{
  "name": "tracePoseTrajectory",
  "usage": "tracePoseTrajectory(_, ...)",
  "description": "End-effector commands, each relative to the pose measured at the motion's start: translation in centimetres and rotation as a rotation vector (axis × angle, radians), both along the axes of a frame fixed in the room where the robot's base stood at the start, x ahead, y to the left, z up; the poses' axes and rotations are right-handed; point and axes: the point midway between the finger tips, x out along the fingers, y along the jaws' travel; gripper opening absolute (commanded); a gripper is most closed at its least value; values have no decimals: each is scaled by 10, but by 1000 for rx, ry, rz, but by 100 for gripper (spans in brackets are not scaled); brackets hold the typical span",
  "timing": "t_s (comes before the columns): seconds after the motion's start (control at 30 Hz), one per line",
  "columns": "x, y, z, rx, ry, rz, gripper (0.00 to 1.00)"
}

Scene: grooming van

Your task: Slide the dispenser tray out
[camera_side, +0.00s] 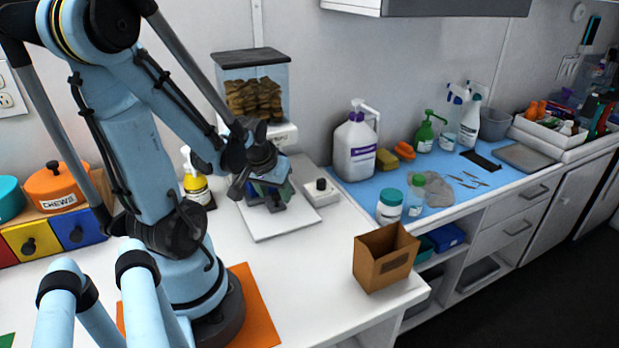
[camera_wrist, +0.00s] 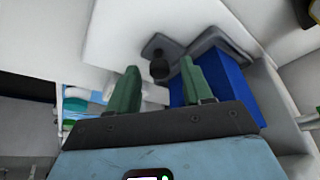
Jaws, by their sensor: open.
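The treat dispenser (camera_side: 254,92) stands against the back wall, a clear hopper of brown pieces on a white base. My gripper (camera_side: 268,194) is low in front of it and hides its lower front. In the wrist view, a blue tray body (camera_wrist: 228,82) with a grey edge lies just beyond my fingertips, beside the right finger. A dark round knob (camera_wrist: 158,66) shows in the gap between the two green fingers of my gripper (camera_wrist: 160,78). The fingers are apart, with nothing clamped. Whether either finger touches the knob I cannot tell.
A white base plate (camera_side: 285,227) lies under my gripper. A small white box with a black knob (camera_side: 321,190) is close on the right, a yellow pump bottle (camera_side: 196,184) on the left. A cardboard box (camera_side: 386,260) stands at the counter's front right edge.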

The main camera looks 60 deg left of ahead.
Motion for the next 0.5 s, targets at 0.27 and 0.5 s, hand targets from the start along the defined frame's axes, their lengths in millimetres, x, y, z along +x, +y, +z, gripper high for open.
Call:
tracePoseTrajectory(0.27, 0, 0, -1, 0, 0, 0, 50)
tracePoseTrajectory(0.5, 0, 0, -1, 0, 0, 0, 20)
